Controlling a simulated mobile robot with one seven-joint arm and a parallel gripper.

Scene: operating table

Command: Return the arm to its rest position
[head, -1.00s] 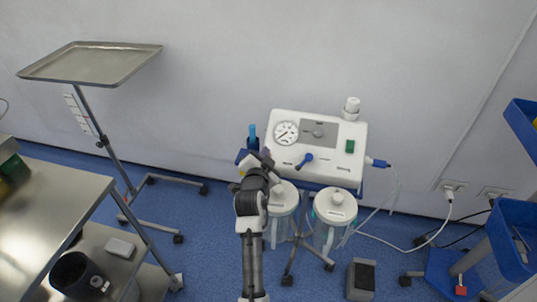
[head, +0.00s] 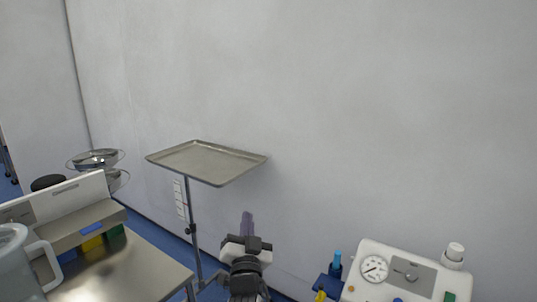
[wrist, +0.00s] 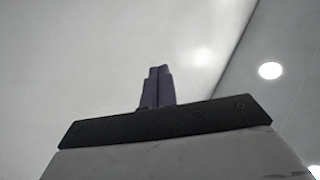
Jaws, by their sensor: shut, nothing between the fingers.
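My gripper (head: 247,223) shows in the head view at the lower middle. Its purple-grey fingers point upward and are pressed together with nothing between them. My dark arm folds beneath it at the bottom edge. In the wrist view the shut fingers (wrist: 157,87) stand up against a pale wall or ceiling and a round light. No object is near the fingertips in the wrist view.
A metal tray on a stand (head: 207,162) is left of my gripper. A steel table (head: 150,262) with a clear jug (head: 18,262) is at lower left. A white suction unit (head: 410,272) with a gauge is at lower right. A bare wall fills the back.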

